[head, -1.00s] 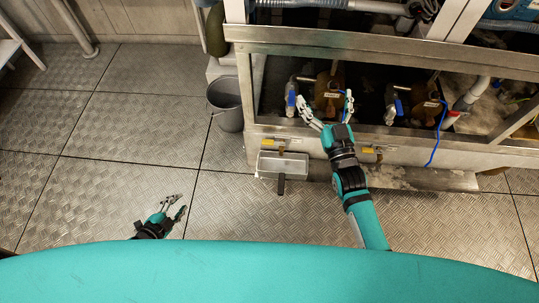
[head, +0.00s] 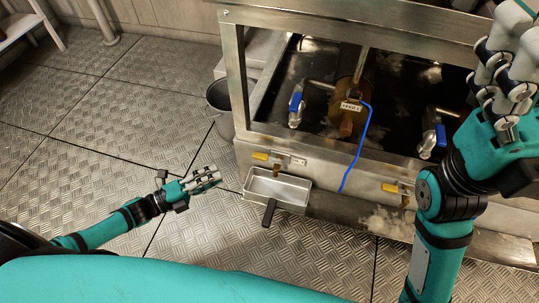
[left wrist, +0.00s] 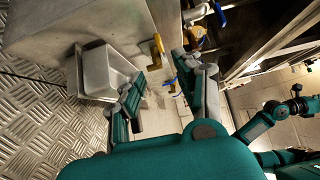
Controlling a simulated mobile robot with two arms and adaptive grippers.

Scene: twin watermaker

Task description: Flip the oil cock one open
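Two yellow-handled cocks sit on the front rail of the metal frame: a left cock (head: 262,155) above the tray and a right cock (head: 392,187). Both handles lie roughly sideways in the head view. Their tags are too small to read. My left gripper (head: 207,178) is left of the left cock and apart from it. In the left wrist view its fingers (left wrist: 160,85) are spread and empty, with a yellow handle (left wrist: 157,48) ahead of them. My right gripper (head: 505,85) is raised at the upper right; its fingers overlap, so their opening is unclear.
A metal tray (head: 290,187) with a dark handle is below the left cock. Behind the rail are a brown pump (head: 348,112), a blue-handled valve (head: 295,101) and a hanging blue cable (head: 359,150). A grey bucket (head: 219,98) stands left. The floor (head: 110,105) at left is clear.

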